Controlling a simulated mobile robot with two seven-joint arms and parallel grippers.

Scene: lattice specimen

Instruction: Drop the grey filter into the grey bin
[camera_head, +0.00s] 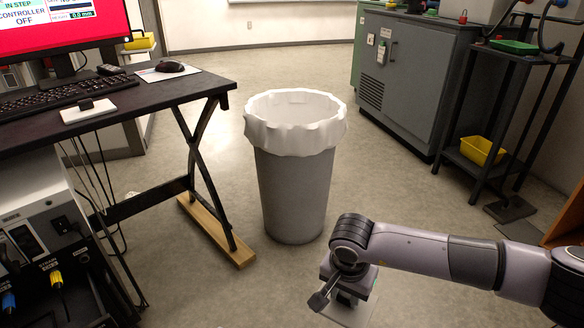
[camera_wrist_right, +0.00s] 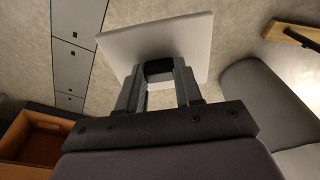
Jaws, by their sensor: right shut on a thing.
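The grey bin (camera_head: 292,195) stands upright on the floor in the middle of the head view, with a white liner (camera_head: 290,135) folded over its rim. My right gripper (camera_head: 348,298) is at the lower right of the bin, apart from it. It is shut on the grey filter (camera_head: 352,314), a flat square plate that shows pale below the gripper. In the right wrist view the filter (camera_wrist_right: 190,35) sits between the fingers, and the bin's side (camera_wrist_right: 262,98) is at the right. The bin's inside bottom is hidden. My left gripper is not in view.
A black desk (camera_head: 165,92) with keyboard and monitor stands left of the bin, its leg on a wooden foot (camera_head: 215,232). A grey cabinet (camera_head: 408,75) and a black stand with a yellow tray (camera_head: 482,151) are at the right. Open floor surrounds the bin's front and right.

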